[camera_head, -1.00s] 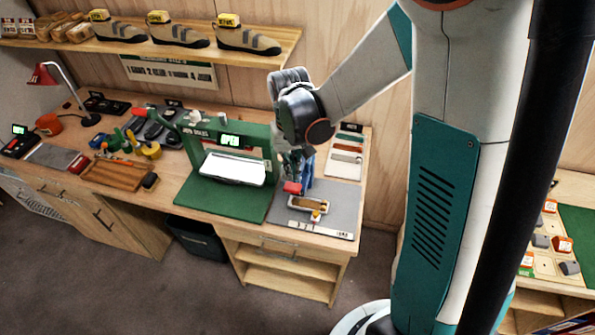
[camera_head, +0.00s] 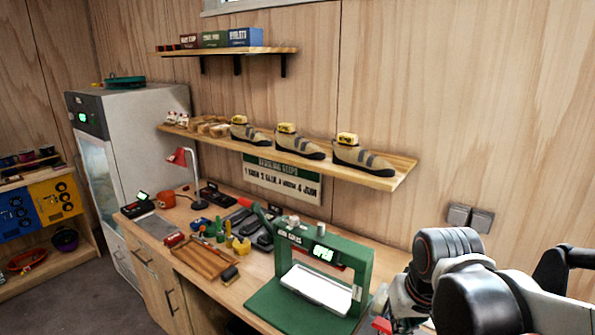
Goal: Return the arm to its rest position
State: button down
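My arm (camera_head: 470,285) reaches in at the lower right, in front of the right end of the workbench. Its dark, rounded joints cover that part of the bench. My gripper (camera_head: 398,318) shows only in part at the bottom edge, below the wrist and right of the green press. Its fingertips are cut off or hidden, so I cannot tell whether it is open or shut. A small red thing (camera_head: 382,325) shows beside it; I cannot tell whether the gripper touches it.
The green press (camera_head: 360,270) with a white tray (camera_head: 316,289) stands left of my arm. A wooden tray (camera_head: 205,262), tools and a red lamp (camera_head: 178,158) are farther left. A shelf (camera_head: 395,180) with several shoes hangs above.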

jog(key=s+f+t+b, duration=0.3)
jog(key=s+f+b, duration=0.3)
jog(key=b, duration=0.3)
jog(key=shift+s+n, duration=0.3)
jog(key=shift+s, duration=0.55)
